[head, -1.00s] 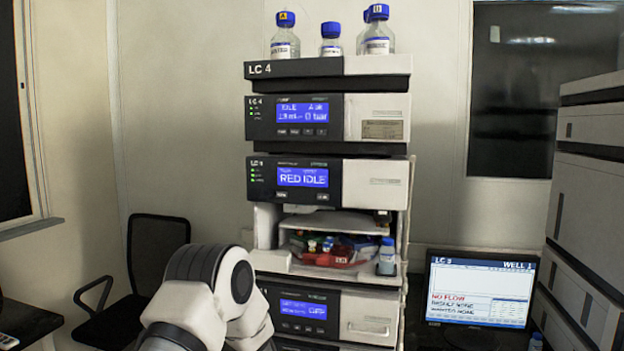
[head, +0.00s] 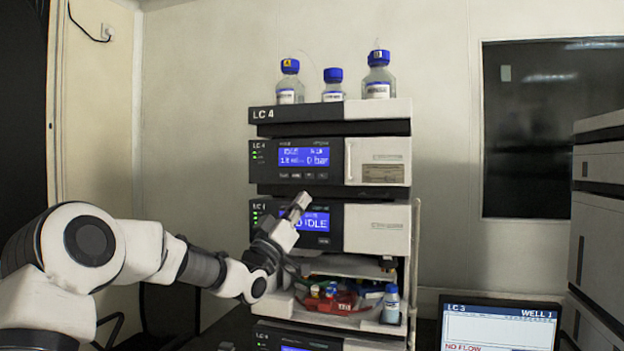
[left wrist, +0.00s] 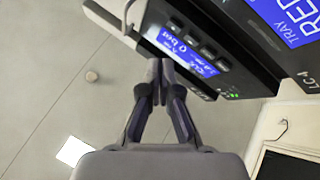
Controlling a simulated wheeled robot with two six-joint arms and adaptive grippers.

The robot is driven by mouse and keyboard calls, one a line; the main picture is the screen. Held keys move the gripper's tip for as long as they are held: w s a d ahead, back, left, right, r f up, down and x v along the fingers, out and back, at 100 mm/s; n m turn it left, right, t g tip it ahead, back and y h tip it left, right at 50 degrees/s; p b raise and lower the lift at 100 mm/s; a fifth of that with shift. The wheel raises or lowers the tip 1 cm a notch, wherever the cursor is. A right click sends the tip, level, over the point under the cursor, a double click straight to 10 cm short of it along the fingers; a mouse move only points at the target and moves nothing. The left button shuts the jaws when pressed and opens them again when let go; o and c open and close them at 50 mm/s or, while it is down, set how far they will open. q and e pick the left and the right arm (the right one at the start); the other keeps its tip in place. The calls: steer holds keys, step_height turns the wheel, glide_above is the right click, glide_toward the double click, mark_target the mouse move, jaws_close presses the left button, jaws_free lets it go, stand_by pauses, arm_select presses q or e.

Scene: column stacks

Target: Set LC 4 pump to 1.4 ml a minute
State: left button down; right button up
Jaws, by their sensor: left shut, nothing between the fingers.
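The LC 4 pump (head: 282,163) is the upper module with a blue display (head: 303,157), which shows IDLE and 0 bar; the flow figure is too blurred to read surely. A row of small dark buttons (head: 302,176) sits under the display. In the left wrist view the pump display (left wrist: 186,50) and its buttons (left wrist: 199,42) show tilted, beyond the fingertips. My left gripper (head: 302,201) is shut and empty, its tips before the module below the pump, just under the button row in the head view. My right gripper is not in view.
The module below (head: 375,230) has its display (head: 303,221) partly covered by my gripper. Bottles (head: 379,77) stand on top of the stack. A tray area with vials and a small bottle (head: 391,305) lies below. An LC 3 monitor (head: 500,325) stands at the right.

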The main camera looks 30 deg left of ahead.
mark_target(303, 178)
arm_select(q)
steer(key=s+a+r+t, duration=0.1)
steer(key=s+r, duration=0.2)
steer(key=r, duration=0.2)
steer(key=w+p, duration=0.2)
steer(key=w+a+p, duration=0.1)
steer(key=w+p, duration=0.1)
steer(key=w, duration=0.1)
steer(key=w+a+p, duration=0.1)
steer(key=w+p, duration=0.1)
steer(key=w, duration=0.1)
steer(key=shift+r, duration=0.1)
steer(key=shift+w, duration=0.35)
steer(key=shift+a, duration=0.1)
stand_by(1.0)
steer(key=shift+w, duration=0.4)
